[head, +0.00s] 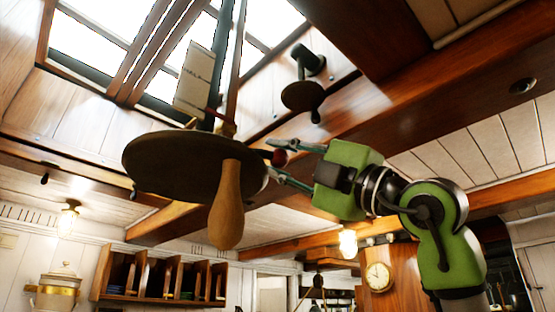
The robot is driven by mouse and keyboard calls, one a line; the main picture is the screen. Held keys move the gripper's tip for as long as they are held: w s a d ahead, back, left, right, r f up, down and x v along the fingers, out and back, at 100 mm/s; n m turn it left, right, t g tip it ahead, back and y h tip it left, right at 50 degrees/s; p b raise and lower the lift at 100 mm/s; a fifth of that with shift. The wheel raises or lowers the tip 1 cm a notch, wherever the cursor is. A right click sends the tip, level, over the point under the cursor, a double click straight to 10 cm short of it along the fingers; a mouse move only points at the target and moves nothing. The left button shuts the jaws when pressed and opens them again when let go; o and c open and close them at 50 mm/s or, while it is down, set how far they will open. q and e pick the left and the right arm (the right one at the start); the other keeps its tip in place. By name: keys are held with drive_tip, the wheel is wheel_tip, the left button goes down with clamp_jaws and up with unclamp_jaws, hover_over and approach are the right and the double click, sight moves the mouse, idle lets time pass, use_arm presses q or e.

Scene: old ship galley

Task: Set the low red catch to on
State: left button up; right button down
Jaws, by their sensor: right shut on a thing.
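A small dark red knob (280,158), which I take to be the low red catch, sits just right of the rim of a large dark round disc. My right gripper (273,159) comes in from the right, with one finger above the knob and one below, and is shut on it. The rest of the catch is hidden behind the disc and fingers, so I cannot tell its setting. My left gripper is not in view.
The large dark disc (165,165) with a wooden handle (228,205) hangs close beside the gripper. A smaller dark handwheel (302,96) is above, near the skylight (80,45). A wooden beam (400,110) crosses overhead. A wooden rack (165,275) and clock (379,277) are lower down.

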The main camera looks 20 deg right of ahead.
drive_tip(key=c, duration=1.7)
unclamp_jaws()
drive_tip(key=shift+d+f, duration=0.1)
drive_tip(key=v, duration=1.2)
